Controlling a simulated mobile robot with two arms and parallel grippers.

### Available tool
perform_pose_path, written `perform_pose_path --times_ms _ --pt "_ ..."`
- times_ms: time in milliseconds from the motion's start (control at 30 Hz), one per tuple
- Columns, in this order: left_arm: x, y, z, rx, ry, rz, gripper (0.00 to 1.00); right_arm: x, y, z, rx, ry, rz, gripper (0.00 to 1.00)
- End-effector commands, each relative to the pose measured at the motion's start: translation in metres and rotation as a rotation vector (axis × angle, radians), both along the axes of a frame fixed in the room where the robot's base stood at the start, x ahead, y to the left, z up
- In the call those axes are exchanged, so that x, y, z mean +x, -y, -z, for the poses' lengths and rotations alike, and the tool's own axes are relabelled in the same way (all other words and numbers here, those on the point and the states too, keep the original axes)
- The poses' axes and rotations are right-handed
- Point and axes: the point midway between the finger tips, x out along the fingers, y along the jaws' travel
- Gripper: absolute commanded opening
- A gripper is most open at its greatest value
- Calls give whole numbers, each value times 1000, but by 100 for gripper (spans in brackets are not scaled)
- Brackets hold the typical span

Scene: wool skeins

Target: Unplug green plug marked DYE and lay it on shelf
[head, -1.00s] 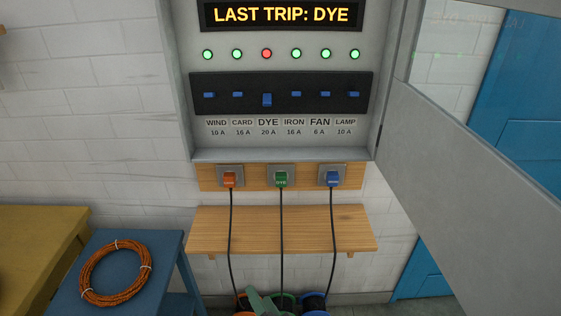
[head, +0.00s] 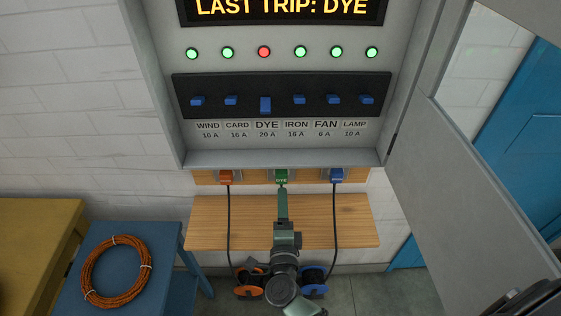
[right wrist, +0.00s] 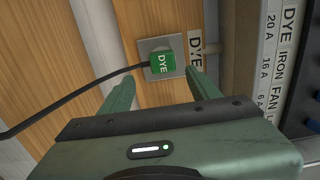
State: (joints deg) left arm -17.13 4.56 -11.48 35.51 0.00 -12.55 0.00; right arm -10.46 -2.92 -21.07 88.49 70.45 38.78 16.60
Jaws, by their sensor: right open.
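The green plug (head: 281,176) marked DYE is in the middle socket on the wooden strip under the panel. In the right wrist view the green plug (right wrist: 162,64) sits in its grey socket plate, its black cord running left. My right gripper (head: 282,190) is just in front of it. In the right wrist view my right gripper (right wrist: 161,76) is open, one finger to each side of the plug, with gaps showing. The wooden shelf (head: 215,222) below the sockets is bare; my right arm hides part of its middle. My left gripper is not in view.
An orange plug (head: 226,177) and a blue plug (head: 336,175) flank the green one, their cords hanging past the shelf. The open panel door (head: 460,190) stands at the right. A blue stool (head: 165,243) with an orange coil (head: 117,270) stands at the left.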

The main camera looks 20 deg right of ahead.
Motion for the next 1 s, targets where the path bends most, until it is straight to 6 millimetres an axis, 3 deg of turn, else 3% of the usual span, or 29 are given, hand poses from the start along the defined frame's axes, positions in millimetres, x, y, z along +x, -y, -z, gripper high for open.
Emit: perform_pose_path --times_ms 467,1000 --pt "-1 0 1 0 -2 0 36 5 1 1 -1 0 -1 62" --pt "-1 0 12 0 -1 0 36 72 20 1 -2 -1 -1 62"
